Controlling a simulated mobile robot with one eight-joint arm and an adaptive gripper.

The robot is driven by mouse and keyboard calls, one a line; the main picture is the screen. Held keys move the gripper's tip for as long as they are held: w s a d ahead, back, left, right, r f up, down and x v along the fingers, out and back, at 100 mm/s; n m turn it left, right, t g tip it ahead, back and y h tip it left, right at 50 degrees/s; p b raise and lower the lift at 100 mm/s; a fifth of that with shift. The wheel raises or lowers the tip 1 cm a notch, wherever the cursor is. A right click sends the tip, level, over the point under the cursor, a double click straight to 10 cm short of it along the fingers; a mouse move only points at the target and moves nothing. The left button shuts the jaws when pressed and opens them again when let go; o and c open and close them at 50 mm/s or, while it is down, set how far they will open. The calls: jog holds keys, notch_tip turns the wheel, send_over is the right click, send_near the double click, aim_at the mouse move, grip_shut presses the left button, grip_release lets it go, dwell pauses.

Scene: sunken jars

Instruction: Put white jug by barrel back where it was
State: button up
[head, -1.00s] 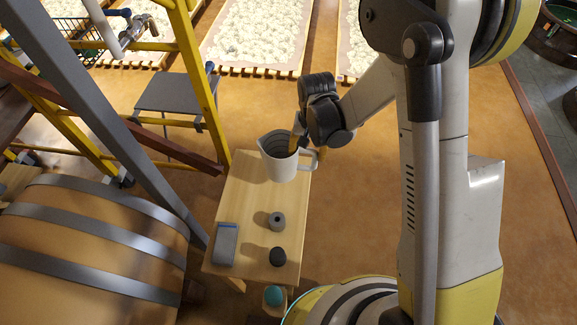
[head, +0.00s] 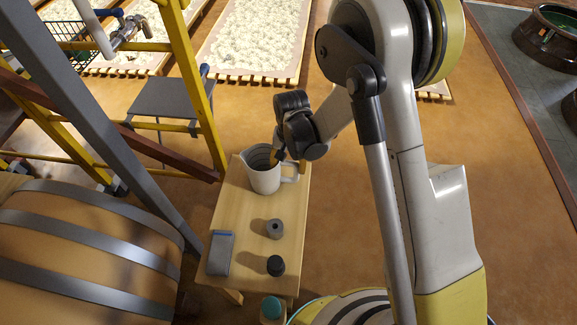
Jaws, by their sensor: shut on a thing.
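The white jug (head: 263,180) is upright at the far end of the small wooden table (head: 237,215), near the barrel (head: 75,250). Its spout points left and its handle is at the right. The dark inside shows ring-like lines. My gripper (head: 280,161) reaches in from the upper right and is shut on the jug at its rim, on the handle side. The fingertips are partly hidden at the rim. I cannot tell whether the jug's base touches the tabletop.
A grey cylinder (head: 275,229), a dark round lidded item (head: 276,266) and a flat grey case (head: 220,254) are on the nearer tabletop. A teal-topped item (head: 271,308) is by the near edge. A yellow frame (head: 190,85) and grey beam (head: 95,110) rise at the left.

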jog(key=o, duration=1.4)
jog(key=shift+f, duration=0.15)
notch_tip(320, 180, up, 12)
jog(key=p, duration=0.5)
jog(key=shift+d+r, duration=0.15)
jog(key=shift+r, duration=0.05)
jog(key=shift+d+r, duration=0.1)
jog(key=shift+r, duration=0.1)
jog(key=s+d+r+t, duration=0.25)
jog(key=d+r, duration=0.25)
jog(key=r, duration=0.3)
jog(key=s+d+r+t, duration=0.1)
jog(key=s+d+r, duration=0.35)
jog(key=r, duration=0.45)
jog(key=s+d+r+t, duration=0.1)
jog(key=s+d, duration=0.1)
jog(key=s, duration=0.1)
jog(key=s+d+r+n+t, duration=0.1)
jog(key=s+d, duration=0.2)
jog(key=s+d+r+t, duration=0.1)
jog(key=s+d+r, duration=0.1)
jog(key=s+d, duration=0.1)
jog(key=shift+s+d+r+t, duration=0.15)
jog(key=shift+s+t, duration=0.1)
jog(key=shift+s, duration=0.15)
